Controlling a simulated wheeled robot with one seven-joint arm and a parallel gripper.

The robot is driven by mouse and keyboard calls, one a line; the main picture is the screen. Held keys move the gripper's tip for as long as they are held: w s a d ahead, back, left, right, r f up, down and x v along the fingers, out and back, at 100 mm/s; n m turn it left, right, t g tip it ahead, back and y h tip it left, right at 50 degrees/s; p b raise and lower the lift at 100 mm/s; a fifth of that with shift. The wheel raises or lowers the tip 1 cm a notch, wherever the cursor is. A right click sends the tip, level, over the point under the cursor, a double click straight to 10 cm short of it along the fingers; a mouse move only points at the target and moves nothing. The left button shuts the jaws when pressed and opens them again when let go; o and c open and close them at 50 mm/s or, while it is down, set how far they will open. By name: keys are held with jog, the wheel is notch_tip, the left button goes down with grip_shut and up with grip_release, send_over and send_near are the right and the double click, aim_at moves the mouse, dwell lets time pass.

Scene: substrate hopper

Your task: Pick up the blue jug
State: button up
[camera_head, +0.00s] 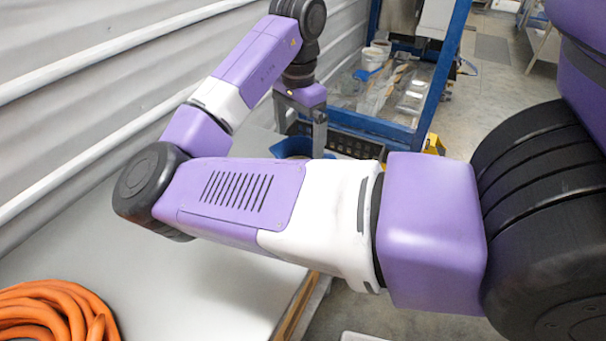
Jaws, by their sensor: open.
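The blue jug (289,149) stands at the far end of the pale table (215,285). Only its upper part shows; my forearm hides the rest. My gripper (299,137) is open and points down over the jug. One finger is at the left of the jug's rim and the other at its right. I cannot tell whether the fingers touch it or how deep they reach, as the forearm covers their lower ends.
A coiled orange hose (57,311) lies at the table's near left. A corrugated wall (75,110) runs along the left. Behind the table stands a blue-framed rack (440,75) with a white bucket (373,59). The table's middle is bare.

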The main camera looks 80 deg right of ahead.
jog(key=shift+s+f+p, duration=0.2)
jog(key=shift+f+p, duration=0.25)
jog(key=shift+f, duration=3.75)
jog(key=c, duration=1.8)
jog(key=shift+r, duration=0.2)
notch_tip(320, 180, up, 20)
jog(key=shift+f, duration=0.15)
